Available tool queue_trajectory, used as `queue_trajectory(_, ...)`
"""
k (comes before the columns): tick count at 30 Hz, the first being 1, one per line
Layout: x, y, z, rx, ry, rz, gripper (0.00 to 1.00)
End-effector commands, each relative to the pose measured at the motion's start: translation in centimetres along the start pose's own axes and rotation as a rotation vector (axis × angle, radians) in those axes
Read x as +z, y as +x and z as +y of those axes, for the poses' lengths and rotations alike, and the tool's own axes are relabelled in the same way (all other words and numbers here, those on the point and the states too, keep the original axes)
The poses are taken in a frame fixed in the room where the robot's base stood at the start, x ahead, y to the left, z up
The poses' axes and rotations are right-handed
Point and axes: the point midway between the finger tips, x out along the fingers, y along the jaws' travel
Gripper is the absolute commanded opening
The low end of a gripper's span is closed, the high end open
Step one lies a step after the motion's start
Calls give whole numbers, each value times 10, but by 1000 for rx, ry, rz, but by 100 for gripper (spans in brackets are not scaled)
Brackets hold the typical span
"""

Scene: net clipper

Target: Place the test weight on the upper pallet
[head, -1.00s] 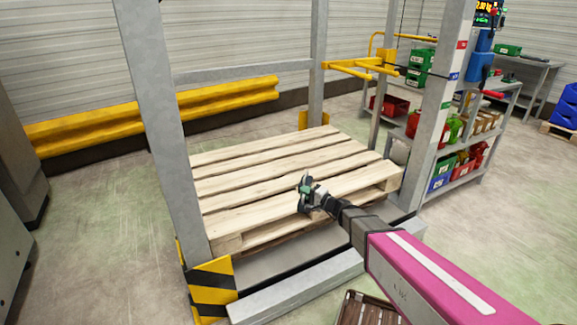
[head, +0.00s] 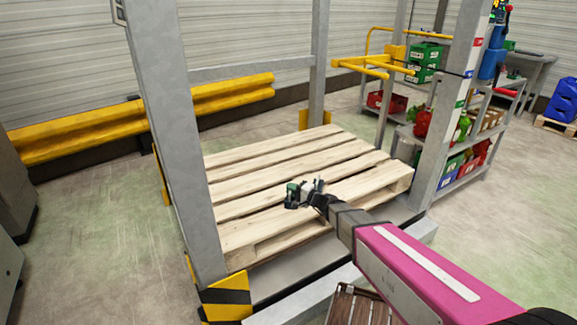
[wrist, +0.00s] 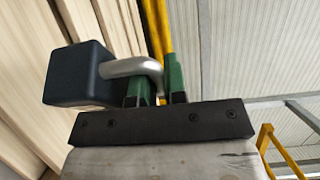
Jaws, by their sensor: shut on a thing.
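The test weight (wrist: 78,75) is a dark blue-black block with a bent silver handle (wrist: 133,68) in the wrist view. My gripper (wrist: 158,85) has green fingers shut on that handle, with the block out to the left. In the head view my gripper (head: 305,192) is over the front part of the wooden pallet (head: 300,168); the weight is hard to make out there. The pallet lies on a platform inside the grey frame, and its top is otherwise bare. I cannot tell whether the weight touches the slats.
Grey posts (head: 165,130) stand at the pallet's corners, with a yellow-black guard (head: 226,300) at the front left. A yellow gate bar (head: 360,67) and a shelf with bins (head: 465,165) are to the right. A brown slatted thing (head: 350,305) is below my arm.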

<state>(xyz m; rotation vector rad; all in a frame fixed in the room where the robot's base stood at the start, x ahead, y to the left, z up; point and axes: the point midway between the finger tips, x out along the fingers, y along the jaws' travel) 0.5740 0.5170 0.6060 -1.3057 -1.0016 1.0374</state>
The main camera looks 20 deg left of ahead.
Motion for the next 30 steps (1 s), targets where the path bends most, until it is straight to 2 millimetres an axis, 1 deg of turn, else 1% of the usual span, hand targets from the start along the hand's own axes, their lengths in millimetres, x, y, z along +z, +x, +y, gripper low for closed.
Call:
queue_trajectory(4, -2, 1, 0, -3, 1, 0, 0)
queue_trajectory(8, -9, 8, 6, -3, 1, 0, 0)
queue_trajectory(11, -20, 17, 13, -3, 1, 0, 0)
queue_trajectory(24, -76, 66, 55, -3, 1, 0, 0)
queue_trajectory(27, -85, 74, 62, -3, 1, -1, 0)
queue_trajectory(30, -90, 77, 66, -3, 1, -1, 0)
